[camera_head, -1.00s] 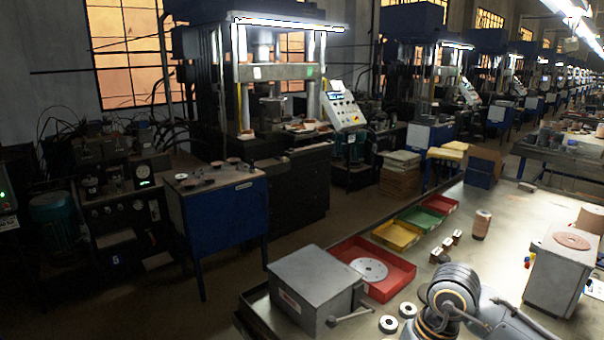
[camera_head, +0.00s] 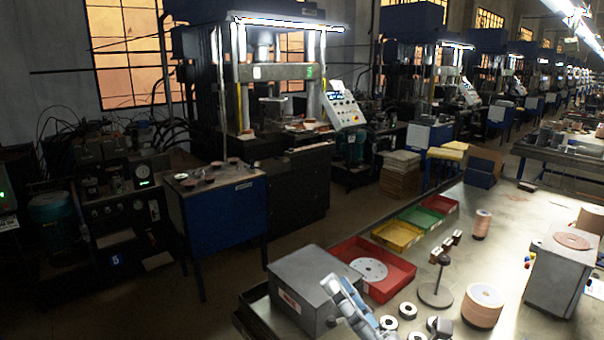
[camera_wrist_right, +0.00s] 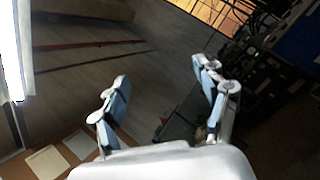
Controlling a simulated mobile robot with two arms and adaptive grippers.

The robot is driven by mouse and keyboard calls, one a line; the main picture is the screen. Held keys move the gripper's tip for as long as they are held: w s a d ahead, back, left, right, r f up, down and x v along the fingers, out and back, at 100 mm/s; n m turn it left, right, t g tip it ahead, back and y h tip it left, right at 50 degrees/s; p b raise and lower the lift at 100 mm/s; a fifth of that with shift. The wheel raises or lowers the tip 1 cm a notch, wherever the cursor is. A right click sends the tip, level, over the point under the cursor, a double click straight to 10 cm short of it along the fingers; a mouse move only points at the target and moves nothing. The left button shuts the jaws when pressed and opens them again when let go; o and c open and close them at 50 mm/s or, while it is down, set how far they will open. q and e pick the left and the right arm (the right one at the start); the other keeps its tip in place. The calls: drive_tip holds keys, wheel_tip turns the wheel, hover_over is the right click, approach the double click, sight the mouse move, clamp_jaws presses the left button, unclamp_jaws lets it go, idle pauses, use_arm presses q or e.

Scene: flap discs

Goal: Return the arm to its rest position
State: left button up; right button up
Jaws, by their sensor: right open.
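My right gripper (camera_head: 343,292) shows at the bottom of the head view, in front of the grey box on the table's near edge. Only part of it is in the picture; the rest is cut off below. In the right wrist view, the right gripper (camera_wrist_right: 160,72) has its two blue-grey fingers wide apart with nothing between them. Beyond them that view shows a tilted view of the floor, wall and machines. My left gripper is in neither view.
The metal table (camera_head: 520,212) holds a grey box (camera_head: 305,278), a red tray (camera_head: 398,276) with a pale disc, yellow (camera_head: 398,236) and green (camera_head: 422,218) trays, a spindle stand (camera_head: 436,293), a disc stack (camera_head: 483,306) and several rings. A grey block (camera_head: 556,275) stands right.

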drive_tip(key=s+d+f+m+g+h, duration=0.1)
drive_tip(key=d+f+m+g+h, duration=0.1)
drive_tip(key=d+f+m+h, duration=0.75)
drive_tip(key=d+f+m+g+h, duration=0.2)
drive_tip(key=d+f+m+h, duration=0.35)
drive_tip(key=f+m, duration=0.7)
drive_tip(key=s+f+m+g, duration=0.5)
drive_tip(key=s+f+g, duration=0.15)
drive_tip(key=s, duration=0.45)
drive_tip(key=s+f+m+g, duration=0.5)
drive_tip(key=s+f, duration=0.2)
drive_tip(key=s, duration=0.3)
wheel_tip(320, 180, down, 31)
drive_tip(key=b, duration=0.6)
use_arm(q)
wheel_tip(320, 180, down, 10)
drive_tip(key=b, duration=0.4)
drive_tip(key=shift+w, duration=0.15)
use_arm(e)
drive_tip(key=s+d+f+g, duration=0.2)
drive_tip(key=s+f, duration=1.6)
drive_tip(key=f, duration=0.3)
drive_tip(key=shift+d, duration=0.3)
